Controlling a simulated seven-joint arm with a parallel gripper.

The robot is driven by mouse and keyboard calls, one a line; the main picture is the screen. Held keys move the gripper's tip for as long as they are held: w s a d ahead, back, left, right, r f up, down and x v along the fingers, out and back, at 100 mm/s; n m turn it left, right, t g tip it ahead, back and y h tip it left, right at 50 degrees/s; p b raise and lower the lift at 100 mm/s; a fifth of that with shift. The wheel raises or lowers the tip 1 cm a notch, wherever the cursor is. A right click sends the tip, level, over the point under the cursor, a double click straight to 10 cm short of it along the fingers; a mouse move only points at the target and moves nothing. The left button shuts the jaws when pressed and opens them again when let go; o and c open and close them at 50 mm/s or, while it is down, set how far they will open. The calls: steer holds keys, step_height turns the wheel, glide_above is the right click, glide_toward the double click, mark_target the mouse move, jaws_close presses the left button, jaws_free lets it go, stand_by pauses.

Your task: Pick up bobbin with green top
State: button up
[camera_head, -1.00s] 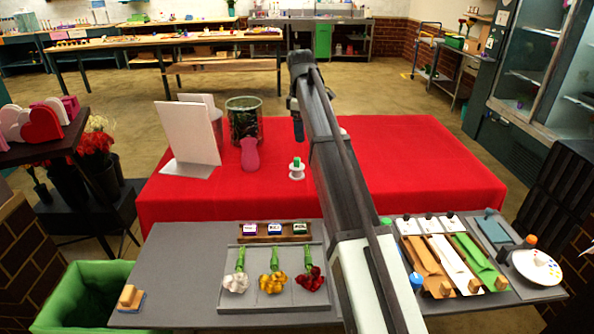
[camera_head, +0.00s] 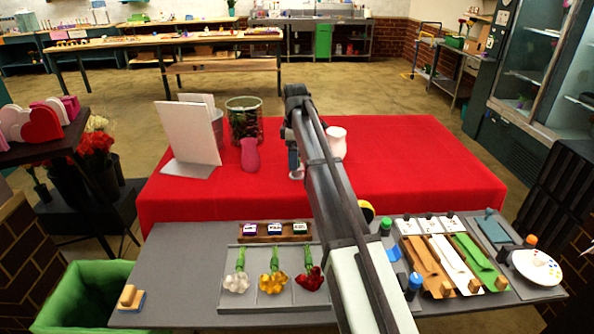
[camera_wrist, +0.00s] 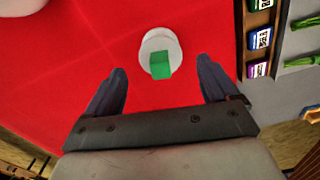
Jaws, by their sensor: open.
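The bobbin with the green top (camera_wrist: 158,42) stands on the red tablecloth (camera_head: 420,165). In the wrist view it is a white round body with a green block on top, at the upper middle. In the head view my arm hides most of it, and a bit of white base (camera_head: 297,176) shows. My gripper (camera_wrist: 162,68) is open. In the wrist view its two fingers are spread to the left and right of the green block, and I see nothing between them touching it. How high the fingers are above the cloth is unclear.
A pink vase (camera_head: 250,155) and a white board (camera_head: 190,133) stand left of the bobbin. A glass cylinder (camera_head: 243,120) is behind, and a white vase (camera_head: 337,142) is to the right. A rack of labelled blocks (camera_head: 274,231) lies in front. The red cloth at right is clear.

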steer(key=f, duration=0.5)
steer(key=shift+s+d, duration=0.15)
steer(key=shift+d, duration=0.1)
steer(key=shift+r, duration=0.1)
steer(key=c, duration=1.1)
steer(key=shift+o, duration=0.2)
steer(key=shift+r, duration=0.1)
